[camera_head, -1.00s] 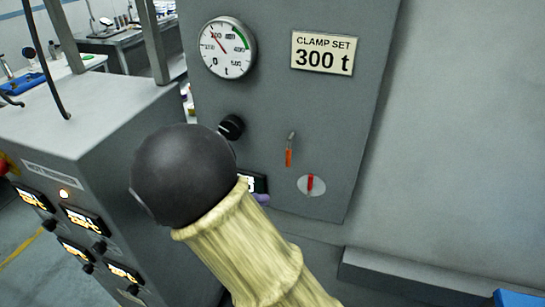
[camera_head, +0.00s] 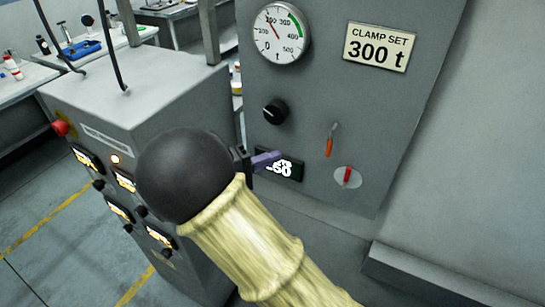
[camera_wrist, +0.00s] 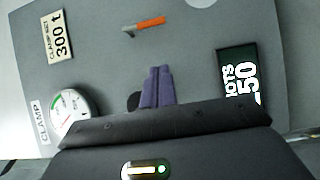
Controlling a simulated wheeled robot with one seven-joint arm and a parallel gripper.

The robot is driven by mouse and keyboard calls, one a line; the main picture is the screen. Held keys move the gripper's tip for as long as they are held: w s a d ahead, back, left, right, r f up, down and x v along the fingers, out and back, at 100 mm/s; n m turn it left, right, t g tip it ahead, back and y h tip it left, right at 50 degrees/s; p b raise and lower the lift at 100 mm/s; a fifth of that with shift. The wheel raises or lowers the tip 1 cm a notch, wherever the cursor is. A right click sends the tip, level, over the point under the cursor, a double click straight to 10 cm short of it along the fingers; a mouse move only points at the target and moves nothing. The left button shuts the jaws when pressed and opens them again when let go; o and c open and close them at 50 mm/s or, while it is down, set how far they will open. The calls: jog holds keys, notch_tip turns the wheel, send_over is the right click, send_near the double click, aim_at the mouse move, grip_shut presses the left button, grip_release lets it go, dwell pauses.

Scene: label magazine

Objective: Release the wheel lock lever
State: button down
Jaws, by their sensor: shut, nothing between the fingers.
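A small lever with an orange handle and grey tip (camera_head: 330,140) is on the grey panel (camera_head: 410,140), right of my gripper. It also shows at the top of the wrist view (camera_wrist: 150,23). Below it in the head view, a red lever (camera_head: 348,174) stands on a white disc (camera_head: 355,183). No label tells which one is the wheel lock lever. My gripper (camera_head: 268,160) is in front of the panel near the display, its purple fingers shut and empty. The fingers also show in the wrist view (camera_wrist: 158,86), apart from the orange lever.
The panel has a pressure gauge (camera_head: 281,33), a black knob (camera_head: 275,111), a "CLAMP SET 300 t" plate (camera_head: 379,46) and a display reading 50 (camera_head: 285,171). A grey cabinet (camera_head: 150,75) with lit displays stands left. A ledge (camera_head: 430,275) lies low right.

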aim_at(329, 147)
jog(key=w+d+p, duration=0.2)
jog(key=d, duration=0.8)
jog(key=shift+d, duration=0.3)
